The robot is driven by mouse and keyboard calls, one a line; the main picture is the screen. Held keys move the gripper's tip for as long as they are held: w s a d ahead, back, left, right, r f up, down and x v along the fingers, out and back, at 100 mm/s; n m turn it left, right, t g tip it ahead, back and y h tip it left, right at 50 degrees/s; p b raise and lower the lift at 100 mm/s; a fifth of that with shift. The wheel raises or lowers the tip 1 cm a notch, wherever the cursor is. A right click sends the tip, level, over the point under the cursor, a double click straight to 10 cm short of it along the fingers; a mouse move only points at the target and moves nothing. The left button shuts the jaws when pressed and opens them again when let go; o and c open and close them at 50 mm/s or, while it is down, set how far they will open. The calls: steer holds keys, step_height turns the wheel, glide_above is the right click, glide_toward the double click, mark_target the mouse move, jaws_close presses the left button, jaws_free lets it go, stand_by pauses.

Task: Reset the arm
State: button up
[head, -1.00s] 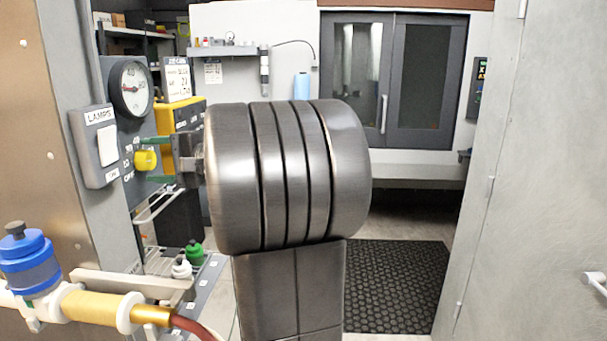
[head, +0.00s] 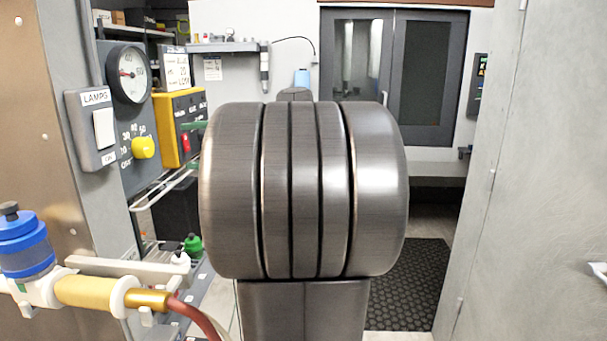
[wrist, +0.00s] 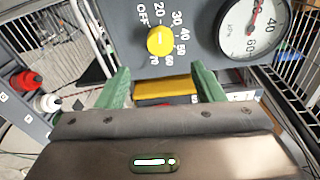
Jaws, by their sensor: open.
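My gripper (wrist: 164,86) is open in the wrist view, with its two green fingers apart. A yellow-and-dark surface shows between and beyond the fingers, and I see nothing held. The yellow knob (wrist: 161,40) on the grey panel is ahead of the fingers and apart from them. In the head view, the same knob (head: 145,148) is left of my arm. My large grey arm joint fills the middle and hides most of the gripper; only green finger parts (head: 186,167) show at its left edge.
A round gauge (head: 128,74) and lamp switch box (head: 97,130) are on the left wall. A blue-capped valve with a yellow hose fitting (head: 90,291) juts out at lower left. A black mat (head: 412,285) lies on the floor behind my arm. A grey wall bounds the right.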

mark_target(149, 150)
steer(key=a+p, duration=0.1)
steer(key=a, duration=0.2)
steer(key=w+a+p, duration=0.1)
steer(key=a, duration=0.2)
steer(key=a+p, duration=0.1)
steer(key=a, duration=0.2)
steer(key=shift+w+a+f, duration=0.2)
steer(key=shift+w+a, duration=0.05)
steer(key=shift+a, duration=0.15)
steer(key=shift+w+a+f+n+b, duration=0.15)
steer(key=shift+f+n+b, duration=0.2)
steer(key=shift+b, duration=0.2)
steer(key=shift+d+n+b, duration=0.2)
steer(key=shift+n+b, duration=0.55)
steer(key=shift+n, duration=0.1)
steer(key=n+b, duration=0.2)
steer(key=n, duration=0.3)
steer(key=shift+t+y+b, duration=0.3)
steer(key=shift+t+b, duration=0.05)
steer(key=shift+t, duration=0.05)
steer(key=s+d+b, duration=0.2)
steer(key=d, duration=0.8)
steer(key=shift+d+b, duration=0.15)
steer(key=shift+b, duration=0.15)
steer(key=shift+s+r, duration=0.1)
